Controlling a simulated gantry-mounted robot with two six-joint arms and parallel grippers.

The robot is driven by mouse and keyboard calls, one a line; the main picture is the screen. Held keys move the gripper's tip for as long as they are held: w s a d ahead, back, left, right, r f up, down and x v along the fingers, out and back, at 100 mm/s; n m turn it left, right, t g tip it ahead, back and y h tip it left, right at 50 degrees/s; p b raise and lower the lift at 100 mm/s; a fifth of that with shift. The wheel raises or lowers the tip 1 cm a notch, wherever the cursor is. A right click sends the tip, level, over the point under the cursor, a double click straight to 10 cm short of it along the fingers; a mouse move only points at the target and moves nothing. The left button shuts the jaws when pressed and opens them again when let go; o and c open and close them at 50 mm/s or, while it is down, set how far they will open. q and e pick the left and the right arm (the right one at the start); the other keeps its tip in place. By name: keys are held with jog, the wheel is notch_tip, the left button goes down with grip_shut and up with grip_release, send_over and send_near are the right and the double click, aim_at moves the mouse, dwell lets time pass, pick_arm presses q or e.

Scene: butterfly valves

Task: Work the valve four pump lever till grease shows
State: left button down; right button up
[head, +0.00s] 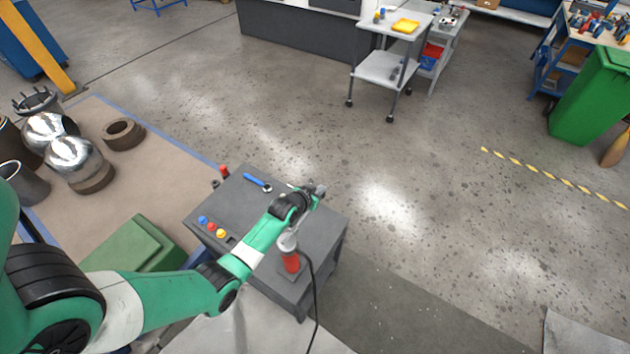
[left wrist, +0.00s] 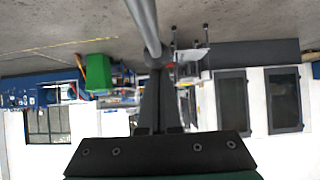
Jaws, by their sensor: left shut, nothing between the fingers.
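A red grease pump (head: 291,262) with a pale grey top stands on the right front part of a dark grey cabinet (head: 262,200). A black hose (head: 314,300) runs from it down past the cabinet's edge. My left gripper (head: 318,191) is above the cabinet's far right side, beyond the pump, and my forearm hides part of it. In the left wrist view the fingers (left wrist: 155,75) are shut, with nothing between them. A grey rod (left wrist: 145,25), perhaps the pump lever, reaches down to the fingertips; I cannot tell whether they touch. No valve is clearly visible, and no grease shows.
A blue-handled tool (head: 257,184) and blue, red and yellow caps (head: 212,227) lie on the cabinet top. A red-topped item (head: 224,172) is at its far left corner. Metal ball parts (head: 75,160) sit on the mat at left.

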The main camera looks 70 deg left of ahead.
pick_arm(q)
jog(key=r+p, duration=0.1)
jog(key=w+r+p, duration=0.1)
jog(key=r, duration=0.1)
jog(key=a+r, duration=0.1)
jog(key=shift+w+r+p, duration=0.2)
jog(key=shift+r+p, duration=0.05)
jog(key=shift+p, duration=0.15)
jog(key=p+v, duration=0.2)
jog(key=v, duration=0.7)
jog(key=shift+s+d+p, duration=0.25)
jog(key=shift+d+p, duration=0.05)
jog(key=shift+r, duration=0.1)
dwell(0.9)
